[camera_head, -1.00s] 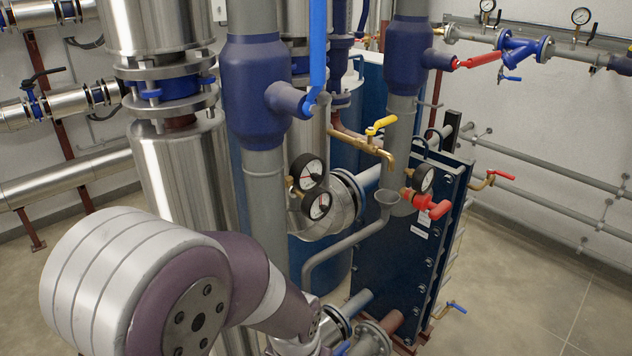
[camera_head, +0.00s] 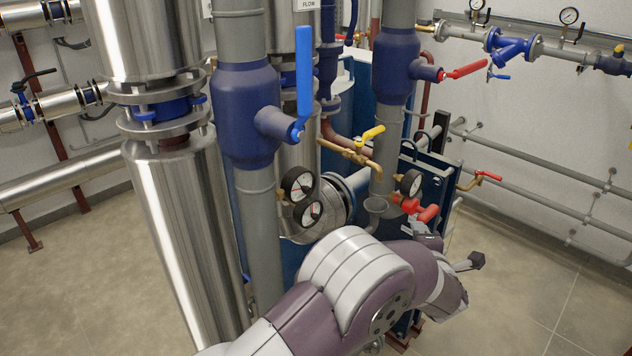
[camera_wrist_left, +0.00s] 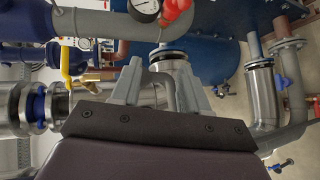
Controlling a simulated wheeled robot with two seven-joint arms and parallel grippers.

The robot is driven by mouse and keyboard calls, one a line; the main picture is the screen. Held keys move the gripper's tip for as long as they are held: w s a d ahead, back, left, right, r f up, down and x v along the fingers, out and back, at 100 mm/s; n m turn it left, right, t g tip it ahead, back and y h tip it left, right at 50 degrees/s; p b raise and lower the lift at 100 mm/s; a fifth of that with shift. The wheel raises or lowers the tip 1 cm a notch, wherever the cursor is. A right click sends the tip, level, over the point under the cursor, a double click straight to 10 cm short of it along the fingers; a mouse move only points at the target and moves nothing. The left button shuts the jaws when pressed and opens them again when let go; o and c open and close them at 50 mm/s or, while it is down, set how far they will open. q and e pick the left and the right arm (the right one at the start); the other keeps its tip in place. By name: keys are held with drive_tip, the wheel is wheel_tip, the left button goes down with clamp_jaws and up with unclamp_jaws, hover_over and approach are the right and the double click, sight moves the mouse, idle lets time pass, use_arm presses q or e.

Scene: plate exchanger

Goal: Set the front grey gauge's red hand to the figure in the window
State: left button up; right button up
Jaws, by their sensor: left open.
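A third gauge (camera_head: 411,183) is on the pipe behind, above a red valve handle (camera_head: 428,213). Their hands and any window figure are too small to read, and I cannot tell which is the grey gauge. In the left wrist view a gauge (camera_wrist_left: 145,8) is cut off at the top edge beside a red handle (camera_wrist_left: 178,14). My left gripper (camera_wrist_left: 158,75) is open and empty below them. My right gripper is out of view.
A blue lever (camera_head: 304,80) stands upright on the front pipe's valve. The dark blue plate exchanger stands behind my arm. The floor (camera_head: 520,290) at right is clear.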

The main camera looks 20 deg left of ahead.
use_arm(q)
drive_tip(key=s+a+r+n+g+y, duration=0.1)
drive_tip(key=a+r+n+y, duration=0.4)
drive_tip(key=n, duration=0.4)
drive_tip(key=n+g+y, duration=0.6)
drive_tip(key=n+y, duration=0.1)
drive_tip(key=n, duration=0.5)
approach(309, 191)
drive_tip(key=p+x, duration=0.5)
drive_tip(key=x, duration=0.2)
drive_tip(key=shift+w+a, duration=0.1)
drive_tip(key=shift+a, duration=0.25)
drive_tip(key=shift+w+a+f, duration=0.1)
drive_tip(key=shift+w+a, duration=0.1)
drive_tip(key=shift+a, duration=0.1)
clamp_jaws()
